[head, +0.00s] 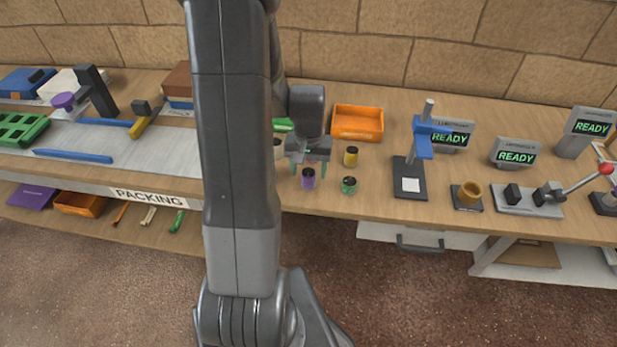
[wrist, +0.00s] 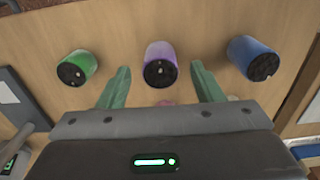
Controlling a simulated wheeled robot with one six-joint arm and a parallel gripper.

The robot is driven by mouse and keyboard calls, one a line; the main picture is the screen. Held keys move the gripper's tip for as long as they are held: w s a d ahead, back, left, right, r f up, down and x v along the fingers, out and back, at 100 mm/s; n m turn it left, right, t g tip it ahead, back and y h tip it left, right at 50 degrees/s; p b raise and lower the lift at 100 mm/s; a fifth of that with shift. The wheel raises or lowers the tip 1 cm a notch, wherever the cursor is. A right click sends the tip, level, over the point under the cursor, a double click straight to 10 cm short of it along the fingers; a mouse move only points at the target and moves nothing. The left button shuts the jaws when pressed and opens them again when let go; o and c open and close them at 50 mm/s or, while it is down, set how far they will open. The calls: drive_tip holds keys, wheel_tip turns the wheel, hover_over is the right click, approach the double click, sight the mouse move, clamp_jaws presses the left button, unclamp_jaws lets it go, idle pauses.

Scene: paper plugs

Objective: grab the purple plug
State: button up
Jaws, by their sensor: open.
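The purple plug (head: 308,179) is a small upright cylinder with a dark, speckled top, near the front edge of the bench. In the wrist view the purple plug (wrist: 160,57) appears centred between the fingertips. My gripper (head: 308,170) is just above and behind it in the head view, pointing down with green fingers. The wrist view shows my gripper (wrist: 160,72) open, with a gap on both sides of the plug. No contact shows. I cannot tell exactly how high the fingertips are above the plug.
A green plug (wrist: 76,67) and a blue plug (wrist: 256,58) flank the purple one. The green plug also shows in the head view (head: 349,186). A yellow plug (head: 351,157) stands behind. An orange tray (head: 357,122) and a blue-headed stand (head: 422,140) are farther off.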

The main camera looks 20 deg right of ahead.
drive_tip(key=shift+f, duration=0.9)
drive_tip(key=c, duration=1.1)
drive_tip(key=shift+o, duration=0.2)
